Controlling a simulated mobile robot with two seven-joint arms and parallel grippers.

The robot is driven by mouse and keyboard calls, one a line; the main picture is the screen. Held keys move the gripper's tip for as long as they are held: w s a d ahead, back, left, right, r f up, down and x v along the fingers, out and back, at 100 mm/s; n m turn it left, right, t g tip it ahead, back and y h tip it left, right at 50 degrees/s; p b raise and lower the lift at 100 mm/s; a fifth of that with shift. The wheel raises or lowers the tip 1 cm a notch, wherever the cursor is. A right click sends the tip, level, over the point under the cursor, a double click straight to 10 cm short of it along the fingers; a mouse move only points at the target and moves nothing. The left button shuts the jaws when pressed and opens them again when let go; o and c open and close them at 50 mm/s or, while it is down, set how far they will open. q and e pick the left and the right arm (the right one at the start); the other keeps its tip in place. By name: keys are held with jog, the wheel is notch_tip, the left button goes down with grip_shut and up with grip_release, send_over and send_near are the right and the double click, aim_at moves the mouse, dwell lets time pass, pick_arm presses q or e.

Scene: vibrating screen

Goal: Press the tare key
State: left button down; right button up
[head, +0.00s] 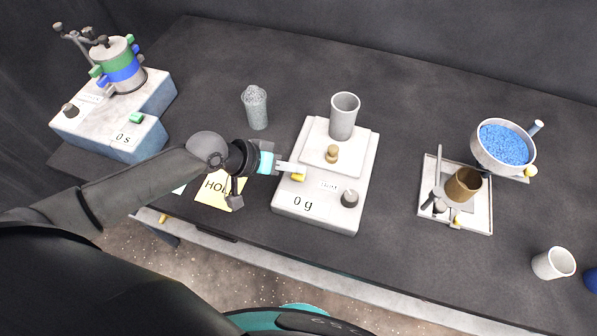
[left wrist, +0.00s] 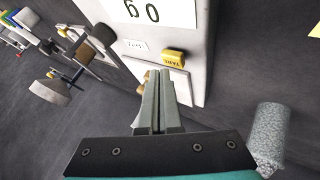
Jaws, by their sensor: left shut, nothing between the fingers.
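The tare key (head: 298,177) is a small yellow block on the left side of the white balance (head: 325,210). In the left wrist view the key (left wrist: 173,64) shows its TARE label, just beyond my fingertips. The balance display reads 0 g. My left gripper (head: 289,167) is shut and empty, its fingertips at the key's edge in the head view. In the left wrist view the closed fingers (left wrist: 160,80) point toward the balance, slightly left of the key. I cannot tell whether they touch the key. My right gripper is not in view.
A grey cup (head: 344,115) and a small brass weight (head: 332,153) stand on the balance. A dark knob (head: 350,198) sits at its front right. A granular grey cylinder (head: 255,108) stands behind my left gripper. A yellow note (head: 217,190) lies below the wrist.

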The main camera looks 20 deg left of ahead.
aim_at(294, 177)
pick_arm(q)
jog(key=shift+f, duration=0.25)
jog(key=shift+f+b, duration=0.3)
jog(key=shift+f, duration=0.2)
dwell(0.6)
jog(key=shift+r, duration=0.15)
jog(key=shift+r+p, duration=0.75)
jog(key=shift+p, duration=0.25)
notch_tip(294, 177, up, 5)
jog(key=p, duration=0.5)
jog(key=shift+r, duration=0.1)
jog(key=shift+s, duration=0.1)
dwell(0.5)
